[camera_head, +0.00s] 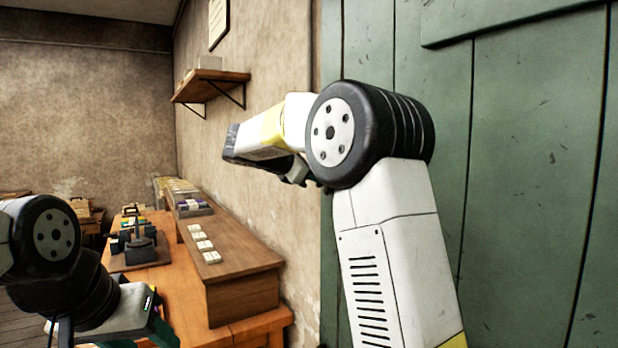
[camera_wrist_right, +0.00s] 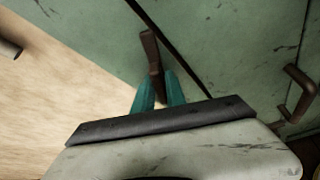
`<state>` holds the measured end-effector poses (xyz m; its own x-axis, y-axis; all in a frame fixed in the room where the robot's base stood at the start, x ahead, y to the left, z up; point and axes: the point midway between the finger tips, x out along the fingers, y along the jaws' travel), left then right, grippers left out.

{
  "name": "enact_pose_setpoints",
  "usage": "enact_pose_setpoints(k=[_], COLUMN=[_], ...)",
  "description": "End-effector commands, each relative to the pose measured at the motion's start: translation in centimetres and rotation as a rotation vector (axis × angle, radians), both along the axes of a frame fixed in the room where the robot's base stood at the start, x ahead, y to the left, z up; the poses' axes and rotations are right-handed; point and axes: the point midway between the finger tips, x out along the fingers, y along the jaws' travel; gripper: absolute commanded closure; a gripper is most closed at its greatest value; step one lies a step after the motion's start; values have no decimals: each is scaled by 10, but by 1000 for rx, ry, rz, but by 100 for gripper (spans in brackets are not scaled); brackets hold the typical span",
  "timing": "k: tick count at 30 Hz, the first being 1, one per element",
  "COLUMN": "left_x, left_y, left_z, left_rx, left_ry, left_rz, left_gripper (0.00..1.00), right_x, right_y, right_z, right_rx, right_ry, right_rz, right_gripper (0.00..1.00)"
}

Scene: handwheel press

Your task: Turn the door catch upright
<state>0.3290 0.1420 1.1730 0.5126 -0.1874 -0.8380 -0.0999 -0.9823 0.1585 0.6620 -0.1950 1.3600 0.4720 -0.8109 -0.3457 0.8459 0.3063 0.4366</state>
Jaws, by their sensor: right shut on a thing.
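In the right wrist view, the door catch (camera_wrist_right: 150,50) is a brown, rusty bar against the green door (camera_wrist_right: 230,45). It runs nearly up and down in that picture, tilted slightly. The two teal fingers of my right gripper (camera_wrist_right: 158,92) are shut on its lower part, one on each side, and hide some of it. In the head view, the green door (camera_head: 530,150) fills the right side, and my right arm hides the catch and the right gripper. My left gripper (camera_head: 143,338) is at the bottom left, partly cut off by the frame.
A brown handle (camera_wrist_right: 298,92) stands out from the door on the right. A dark rod end (camera_wrist_right: 9,48) shows at the left by the plaster wall. A wooden bench (camera_head: 185,290) with a long box (camera_head: 245,290) stands left of the door, under a wall shelf (camera_head: 212,84).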

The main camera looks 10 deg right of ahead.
Motion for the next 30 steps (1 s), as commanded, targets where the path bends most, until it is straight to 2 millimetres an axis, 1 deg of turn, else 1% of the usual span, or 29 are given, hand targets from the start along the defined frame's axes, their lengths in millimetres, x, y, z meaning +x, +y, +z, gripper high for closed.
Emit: enact_pose_setpoints(k=[6,15,21,30], left_x=[0,0,0,0], left_y=[0,0,0,0], left_z=[0,0,0,0], left_rx=[0,0,0,0], left_ry=[0,0,0,0], left_rz=[0,0,0,0], left_gripper=[51,51,51,51], right_x=[1,0,0,0], right_y=[1,0,0,0], right_z=[-1,-1,0,0], right_rx=[-63,-129,-152,-162], right_ry=[177,354,414,439], right_rz=[0,1,1,1], right_gripper=[100,100,100,100])
